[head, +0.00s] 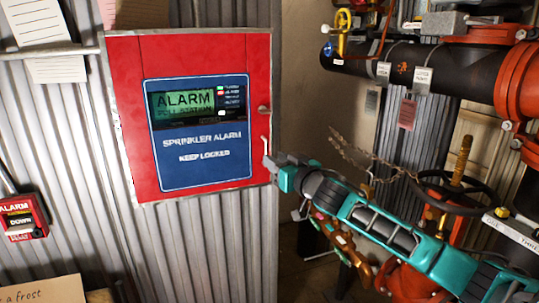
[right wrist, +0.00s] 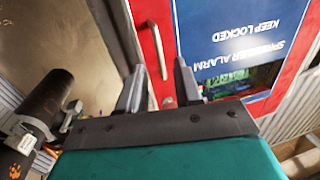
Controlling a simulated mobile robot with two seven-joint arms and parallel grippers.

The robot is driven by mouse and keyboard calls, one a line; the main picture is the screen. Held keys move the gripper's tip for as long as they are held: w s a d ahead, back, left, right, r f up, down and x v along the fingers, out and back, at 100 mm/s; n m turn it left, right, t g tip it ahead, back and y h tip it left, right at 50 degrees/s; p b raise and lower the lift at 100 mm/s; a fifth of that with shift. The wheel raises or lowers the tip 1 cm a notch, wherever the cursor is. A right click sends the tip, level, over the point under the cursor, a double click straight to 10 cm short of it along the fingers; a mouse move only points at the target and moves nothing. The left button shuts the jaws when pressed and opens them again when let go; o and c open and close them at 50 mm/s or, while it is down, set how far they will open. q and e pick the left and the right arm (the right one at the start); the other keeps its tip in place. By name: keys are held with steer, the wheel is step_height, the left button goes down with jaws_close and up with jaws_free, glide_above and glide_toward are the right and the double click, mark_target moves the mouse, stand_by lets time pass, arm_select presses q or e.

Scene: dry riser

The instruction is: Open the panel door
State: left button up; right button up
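The panel door (head: 122,75) is a red sprinkler alarm panel with a blue label face, and it looks shut. It shows upside down in the right wrist view (right wrist: 185,28). A thin pale vertical handle (head: 265,149) sits at its right edge, below a small round knob (head: 263,109). My right gripper (head: 270,163) is at the handle's lower end. In the right wrist view its fingers are apart, with the handle (right wrist: 160,52) showing between them. I cannot tell whether either finger touches it. My left gripper is not in view.
A dark pipe (head: 380,70) with red flanges and a black handwheel (head: 455,192) stand right of the panel, near my right arm. A small red alarm box (head: 20,218) hangs on the corrugated wall (head: 80,215) at lower left.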

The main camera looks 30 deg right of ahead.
steer(key=shift+w, duration=2.05)
jaws_close()
